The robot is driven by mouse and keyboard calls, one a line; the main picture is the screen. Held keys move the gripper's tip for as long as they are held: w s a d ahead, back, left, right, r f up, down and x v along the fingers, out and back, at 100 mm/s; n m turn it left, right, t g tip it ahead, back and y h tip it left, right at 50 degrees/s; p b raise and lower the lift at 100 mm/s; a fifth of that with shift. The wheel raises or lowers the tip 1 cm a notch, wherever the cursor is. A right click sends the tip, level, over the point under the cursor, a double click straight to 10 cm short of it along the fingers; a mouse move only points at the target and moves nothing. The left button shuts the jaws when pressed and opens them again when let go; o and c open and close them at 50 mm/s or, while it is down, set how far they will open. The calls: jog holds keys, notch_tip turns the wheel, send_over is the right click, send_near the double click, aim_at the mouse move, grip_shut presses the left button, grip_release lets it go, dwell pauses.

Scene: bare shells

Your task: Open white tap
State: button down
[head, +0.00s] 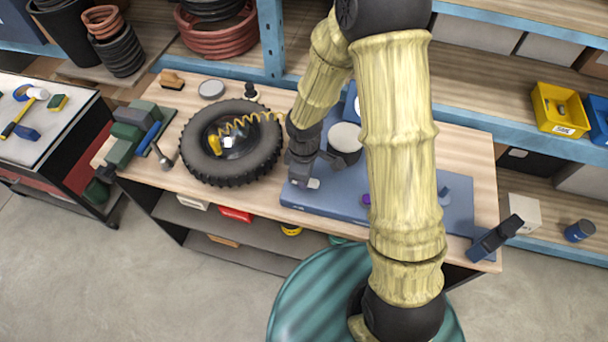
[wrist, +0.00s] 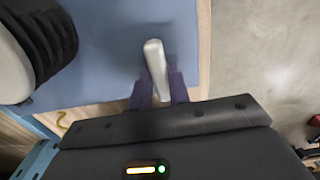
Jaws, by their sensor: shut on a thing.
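The white tap (wrist: 154,58) shows in the wrist view as a small, rounded white lever above a blue board. My gripper (wrist: 158,92) has its two dark purple fingers on either side of it and is shut on it. The lever's far end sticks out past the fingertips, and its near end lies between them. In the head view my gripper (head: 303,178) is low over the left part of the blue board (head: 410,205), with a small white piece of the tap (head: 313,183) at its tip. The tap's base is hidden.
A white-topped black round thing (head: 345,138) stands close behind my gripper. A black tyre (head: 188,150) with a coiled yellow hose lies on the workbench (head: 165,205) to the left. A blue clamp-like tool (head: 497,238) is at the bench's right edge. Open floor lies in front.

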dwell(0.3)
jog(key=c, duration=1.3)
grip_release()
jog(key=shift+r, duration=0.15)
notch_tip(320, 180, up, 17)
jog(key=shift+r, duration=0.1)
jog(key=shift+d, duration=0.1)
jog(key=s+d+f+m+t, duration=0.1)
jog(key=s+d+m, duration=0.1)
jog(key=d+m, duration=0.1)
jog(key=s+d+f+m, duration=0.1)
jog(key=s+d+m, duration=0.1)
jog(key=d+m, duration=0.2)
jog(key=s+d+f+m+t+b, duration=0.1)
jog(key=s+d+m, duration=0.1)
jog(key=d+m, duration=0.2)
jog(key=shift+s+d+f+m+t, duration=0.1)
jog(key=shift+d+f+m+t, duration=0.1)
jog(key=shift+m, duration=0.6)
jog(key=shift+s+d+f+m+t, duration=0.1)
jog(key=shift+f+m, duration=0.1)
jog(key=shift+m, duration=0.6)
